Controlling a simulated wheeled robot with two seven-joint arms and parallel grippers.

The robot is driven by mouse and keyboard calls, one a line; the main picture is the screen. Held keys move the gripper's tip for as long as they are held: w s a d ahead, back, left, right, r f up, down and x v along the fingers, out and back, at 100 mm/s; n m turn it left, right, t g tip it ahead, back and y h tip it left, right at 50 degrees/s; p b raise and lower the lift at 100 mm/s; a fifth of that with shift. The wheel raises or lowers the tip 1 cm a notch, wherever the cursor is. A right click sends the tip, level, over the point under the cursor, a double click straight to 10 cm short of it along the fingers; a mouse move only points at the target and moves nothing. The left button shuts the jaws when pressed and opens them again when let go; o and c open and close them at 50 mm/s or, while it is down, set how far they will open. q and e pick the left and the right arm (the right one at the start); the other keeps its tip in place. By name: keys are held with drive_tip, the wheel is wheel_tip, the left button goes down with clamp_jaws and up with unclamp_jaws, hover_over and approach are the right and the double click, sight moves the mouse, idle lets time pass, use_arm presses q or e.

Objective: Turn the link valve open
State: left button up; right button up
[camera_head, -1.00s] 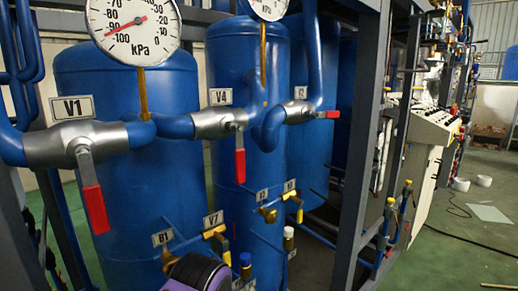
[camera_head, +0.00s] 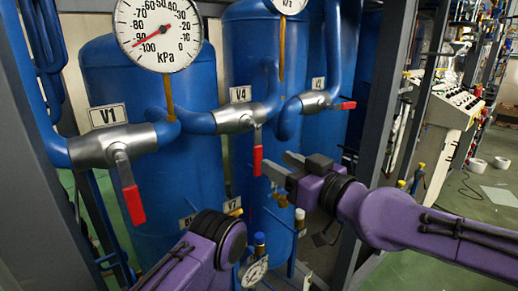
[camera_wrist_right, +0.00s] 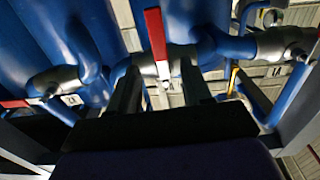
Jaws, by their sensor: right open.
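Three silver valves with red handles sit on the blue pipework in the head view: V1 (camera_head: 112,145) at left, V4 (camera_head: 240,117) in the middle and V2 (camera_head: 318,101) at right. No label reads "link". The V1 and V4 handles hang down; the V2 handle points right. My right gripper (camera_head: 278,165) is open and empty just right of the red V4 handle (camera_head: 257,160). In the right wrist view the gripper (camera_wrist_right: 162,88) has its fingers apart, and a red handle (camera_wrist_right: 155,35) lies ahead between their lines. My left gripper is out of view.
A kPa gauge (camera_head: 160,35) stands above the V1 pipe. Blue tanks (camera_head: 150,85) stand behind the valves. Grey frame posts (camera_head: 395,80) flank the tanks. Small lower valves and fittings (camera_head: 260,245) sit below V4. Open green floor (camera_head: 470,205) lies at right.

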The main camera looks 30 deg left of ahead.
sight(260, 154)
drive_tip(key=p+x, duration=0.3)
drive_tip(key=x, duration=0.4)
drive_tip(key=shift+a+r, duration=0.1)
drive_tip(key=shift+w+a, duration=0.1)
drive_tip(key=shift+a, duration=0.2)
clamp_jaws()
